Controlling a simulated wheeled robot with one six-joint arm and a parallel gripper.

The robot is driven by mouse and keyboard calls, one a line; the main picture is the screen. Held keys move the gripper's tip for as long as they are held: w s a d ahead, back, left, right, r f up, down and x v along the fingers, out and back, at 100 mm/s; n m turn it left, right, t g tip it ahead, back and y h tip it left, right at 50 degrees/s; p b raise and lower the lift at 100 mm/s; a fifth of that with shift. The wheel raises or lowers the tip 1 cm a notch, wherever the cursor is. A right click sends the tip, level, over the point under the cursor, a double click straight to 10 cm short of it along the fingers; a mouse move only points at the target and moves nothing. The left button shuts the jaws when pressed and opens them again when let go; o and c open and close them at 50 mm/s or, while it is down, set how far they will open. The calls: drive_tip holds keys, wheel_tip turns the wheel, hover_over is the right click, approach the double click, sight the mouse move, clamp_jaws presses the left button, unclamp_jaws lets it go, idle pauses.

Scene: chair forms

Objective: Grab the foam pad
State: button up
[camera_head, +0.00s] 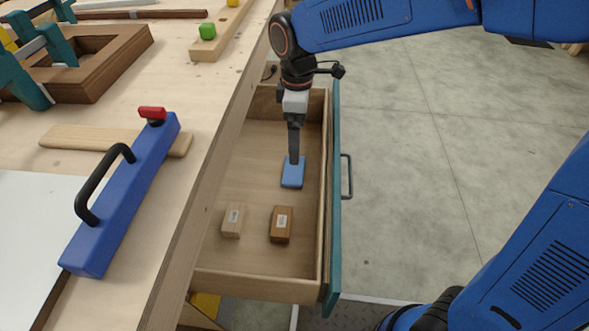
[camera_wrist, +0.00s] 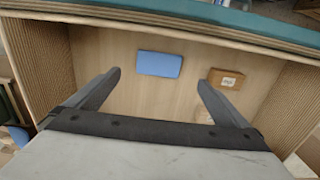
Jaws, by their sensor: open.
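The foam pad (camera_head: 292,178) is a small blue block lying flat on the floor of an open wooden drawer (camera_head: 262,150). My gripper (camera_head: 294,158) points down into the drawer, above the pad's far end in the head view. In the wrist view my gripper (camera_wrist: 158,78) has its two dark fingers spread wide with nothing between them. I cannot tell the exact height of the fingertips above the pad.
A brown block (camera_head: 281,225) and a paler block (camera_head: 233,220) with labels lie nearer in the drawer. The drawer's teal front (camera_head: 335,200) and wooden walls surround it. On the workbench (camera_head: 150,90) lies a blue tool with a black handle (camera_head: 125,205).

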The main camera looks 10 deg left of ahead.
hover_over(295, 170)
drive_tip(key=f, duration=0.7)
drive_tip(key=shift+d, duration=0.3)
drive_tip(key=shift+w+a+f, duration=0.1)
drive_tip(key=shift+a+f, duration=0.05)
drive_tip(key=shift+f, duration=1.15)
drive_tip(key=shift+a+f, duration=0.1)
drive_tip(key=shift+f, duration=1.2)
drive_tip(key=c, duration=0.9)
